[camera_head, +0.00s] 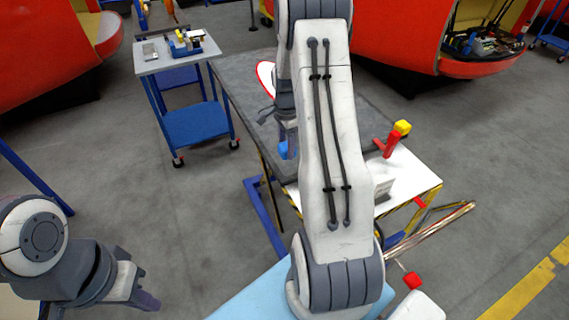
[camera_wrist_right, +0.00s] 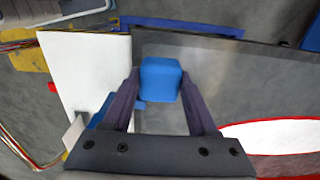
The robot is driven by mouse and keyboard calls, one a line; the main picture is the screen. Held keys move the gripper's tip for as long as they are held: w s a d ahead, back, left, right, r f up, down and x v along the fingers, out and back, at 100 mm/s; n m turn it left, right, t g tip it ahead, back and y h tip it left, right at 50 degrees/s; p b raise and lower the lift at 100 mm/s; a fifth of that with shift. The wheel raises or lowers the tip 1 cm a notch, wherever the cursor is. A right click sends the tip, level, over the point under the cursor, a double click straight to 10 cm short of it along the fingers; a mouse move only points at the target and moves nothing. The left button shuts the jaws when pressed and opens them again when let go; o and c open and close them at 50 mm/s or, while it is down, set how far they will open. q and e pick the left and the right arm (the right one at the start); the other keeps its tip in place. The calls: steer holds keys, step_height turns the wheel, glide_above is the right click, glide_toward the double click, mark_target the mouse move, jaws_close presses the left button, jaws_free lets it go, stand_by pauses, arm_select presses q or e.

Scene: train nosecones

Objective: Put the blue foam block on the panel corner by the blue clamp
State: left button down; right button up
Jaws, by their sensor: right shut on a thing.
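My right gripper is shut on the blue foam block (camera_wrist_right: 160,80), which sits between its two fingertips in the right wrist view. The block also shows in the head view (camera_head: 284,150), below the gripper at the left side of the table. Some blue (camera_wrist_right: 102,113) shows beside the left finger in the wrist view; I cannot tell if it is the blue clamp. A white panel (camera_head: 405,178) lies at the table's near end, partly hidden by my right arm. My left gripper (camera_head: 146,288) hangs low at the left, away from the table; its opening is unclear.
A white piece with a red rim (camera_head: 265,75) lies at the back left. A blue cart (camera_head: 197,125) stands left. Floor lies clear between cart and left arm.

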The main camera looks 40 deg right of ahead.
mark_target(284, 175)
steer(key=shift+s+a+f+p, duration=0.35)
steer(key=shift+s+a+f, duration=0.6)
steer(key=shift+a, duration=0.25)
step_height(284, 175, down, 4)
steer(key=shift+s+r+p, duration=0.1)
steer(key=shift+r+p, duration=0.1)
steer(key=shift+p, duration=0.6)
steer(key=shift+f, duration=0.2)
steer(key=shift+f, duration=0.2)
steer(key=o, duration=1.3)
steer(key=shift+r, duration=0.1)
